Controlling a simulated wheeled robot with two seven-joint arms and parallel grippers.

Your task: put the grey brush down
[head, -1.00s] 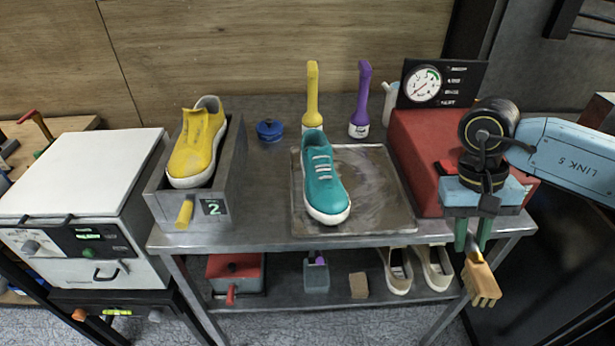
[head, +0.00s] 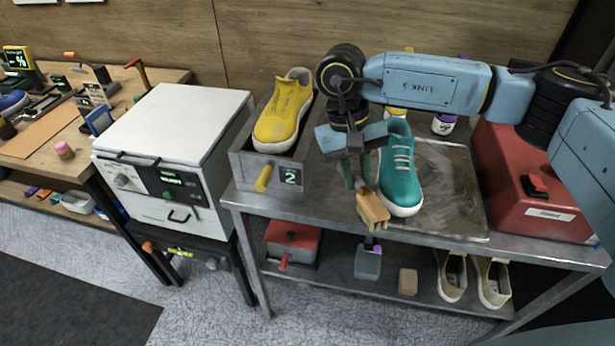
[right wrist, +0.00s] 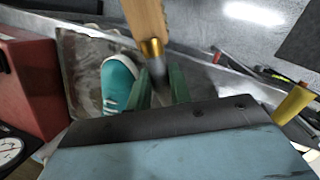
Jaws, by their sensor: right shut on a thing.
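My right gripper (head: 358,184) is shut on the grey brush (head: 373,209), whose tan block end hangs down near the front edge of the steel table (head: 450,238). In the right wrist view the brush (right wrist: 147,22) shows a tan end, a gold collar and a grey handle between the green fingers (right wrist: 160,88). The brush is in front of and left of the teal sneaker (head: 402,178). I cannot tell whether it touches the table. My left gripper is not in view.
The teal sneaker stands on a metal tray (head: 455,205). A grey bin (head: 245,168) marked 2 holds a yellow sneaker (head: 284,112). A red machine (head: 525,190) stands at right, a white oven (head: 165,118) at left. The lower shelf holds cream shoes (head: 452,277) and small boxes.

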